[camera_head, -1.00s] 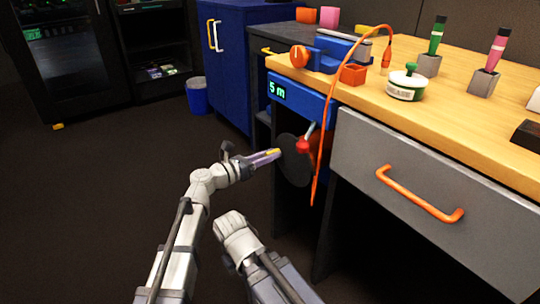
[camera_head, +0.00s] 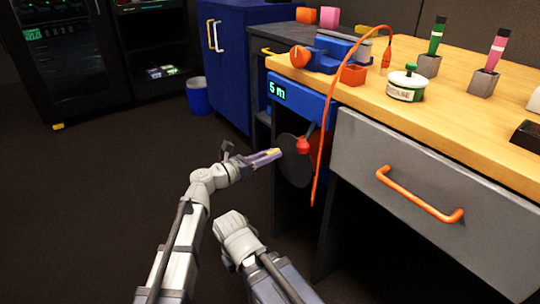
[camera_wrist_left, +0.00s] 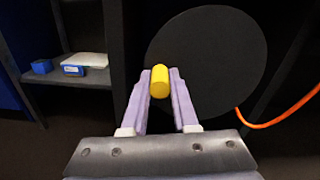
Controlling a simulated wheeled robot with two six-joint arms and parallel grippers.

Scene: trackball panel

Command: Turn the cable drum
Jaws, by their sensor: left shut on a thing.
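The cable drum shows as a dark round disc (camera_head: 296,162) under the bench, and it fills the upper middle of the left wrist view (camera_wrist_left: 207,60). A yellow knob (camera_wrist_left: 160,81) stands out in front of the disc. My left gripper (camera_head: 277,153) is shut on the yellow knob, with one pale purple finger on each side of it in the left wrist view (camera_wrist_left: 160,88). An orange cable (camera_head: 318,160) hangs beside the drum. A blue panel above it has a green display (camera_head: 277,89) reading 5 m. My right gripper is not visible in the head view.
A red-knobbed lever (camera_head: 303,146) sits close to the disc. A grey drawer with an orange handle (camera_head: 420,195) is to the right. The wooden benchtop (camera_head: 450,110) holds a green-and-white tin (camera_head: 406,86) and tools. Open floor lies to the left.

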